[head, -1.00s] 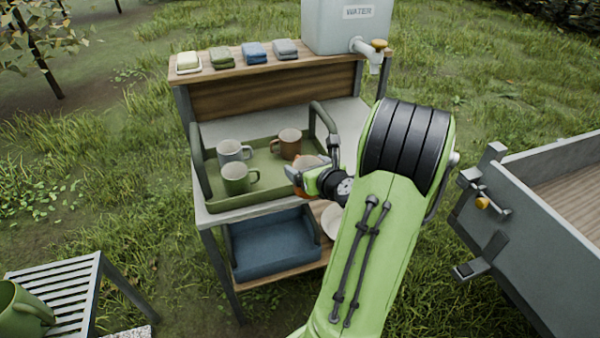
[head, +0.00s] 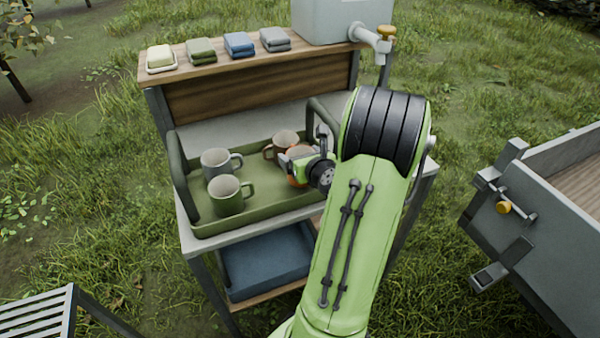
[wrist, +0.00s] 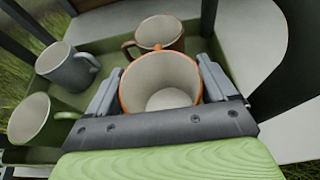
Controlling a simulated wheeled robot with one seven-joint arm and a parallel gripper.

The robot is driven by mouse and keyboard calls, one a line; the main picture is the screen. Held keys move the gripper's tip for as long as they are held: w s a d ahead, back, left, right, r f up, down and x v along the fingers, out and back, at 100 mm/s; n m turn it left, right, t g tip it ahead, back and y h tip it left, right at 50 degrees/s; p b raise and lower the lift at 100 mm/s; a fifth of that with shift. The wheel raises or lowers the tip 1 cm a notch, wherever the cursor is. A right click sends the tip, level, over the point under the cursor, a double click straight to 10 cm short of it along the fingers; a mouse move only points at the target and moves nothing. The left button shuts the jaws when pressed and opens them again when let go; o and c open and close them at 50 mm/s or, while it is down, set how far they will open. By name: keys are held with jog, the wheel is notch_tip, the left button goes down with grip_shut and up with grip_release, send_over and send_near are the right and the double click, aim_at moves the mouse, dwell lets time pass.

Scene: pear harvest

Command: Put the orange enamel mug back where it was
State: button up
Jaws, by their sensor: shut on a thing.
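The orange enamel mug (wrist: 162,82), white inside with an orange rim, is upright between the two fingers of my gripper (wrist: 158,95) in the wrist view. My gripper is shut on it. In the head view the mug (head: 297,168) is partly hidden by my gripper (head: 292,164). They are at the right part of the green tray (head: 245,227); I cannot tell whether the mug touches the tray floor. A brown mug (head: 283,143) stands just behind it. A grey mug (head: 216,164) and a green mug (head: 226,196) stand in the tray's left part.
The tray has raised end handles and rests on a pale bench top. A blue bin (head: 262,262) sits below. A grey cart (head: 550,215) stands at right.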

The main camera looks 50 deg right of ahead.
notch_tip(320, 180, down, 3)
jog(key=shift+f+b, duration=0.1)
jog(key=shift+b, duration=0.65)
jog(key=shift+r, duration=0.2)
jog(key=o, duration=1.1)
jog(key=shift+f, duration=0.15)
jog(key=shift+c, duration=0.2)
